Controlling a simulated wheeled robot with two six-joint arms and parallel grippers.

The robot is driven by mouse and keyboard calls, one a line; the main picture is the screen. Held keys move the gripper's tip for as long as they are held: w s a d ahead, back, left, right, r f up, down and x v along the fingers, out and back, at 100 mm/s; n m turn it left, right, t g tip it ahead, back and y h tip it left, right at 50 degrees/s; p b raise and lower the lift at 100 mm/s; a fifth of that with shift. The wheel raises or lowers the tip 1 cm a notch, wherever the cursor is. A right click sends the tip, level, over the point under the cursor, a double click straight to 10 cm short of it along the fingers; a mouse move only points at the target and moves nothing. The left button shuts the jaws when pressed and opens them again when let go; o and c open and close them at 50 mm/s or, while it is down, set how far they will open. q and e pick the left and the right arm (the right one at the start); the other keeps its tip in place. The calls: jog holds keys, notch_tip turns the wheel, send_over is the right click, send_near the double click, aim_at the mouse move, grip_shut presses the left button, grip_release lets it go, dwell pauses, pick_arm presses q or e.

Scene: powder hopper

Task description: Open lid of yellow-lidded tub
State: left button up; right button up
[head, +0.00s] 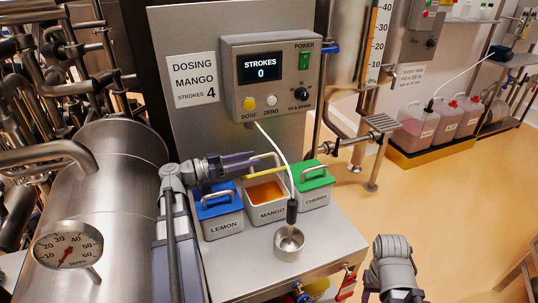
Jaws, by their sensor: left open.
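The mango tub (268,214) stands between the lemon and cherry tubs on the steel bench. Its yellow lid (266,172) is raised and seen nearly edge-on at the back, with its metal handle (270,156) showing. Orange contents are visible in the tub's open mouth. My left gripper (252,164) reaches in from the left over the blue lid, its dark fingers at the raised lid and handle. It is open; whether a finger touches the lid is hard to tell. My right arm shows at the lower right, but its gripper cannot be made out.
The blue-lidded lemon tub (222,223) and green-lidded cherry tub (314,196) are closed. A white tube with a black nozzle (292,211) hangs in front, over a metal cup (289,242). The dosing box (270,80) is above, reading strokes 0. A steel tank (110,215) stands left.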

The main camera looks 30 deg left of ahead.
aim_at(269, 154)
pick_arm(q)
jog(key=x, duration=0.7)
grip_shut()
dwell(0.3)
dwell(1.1)
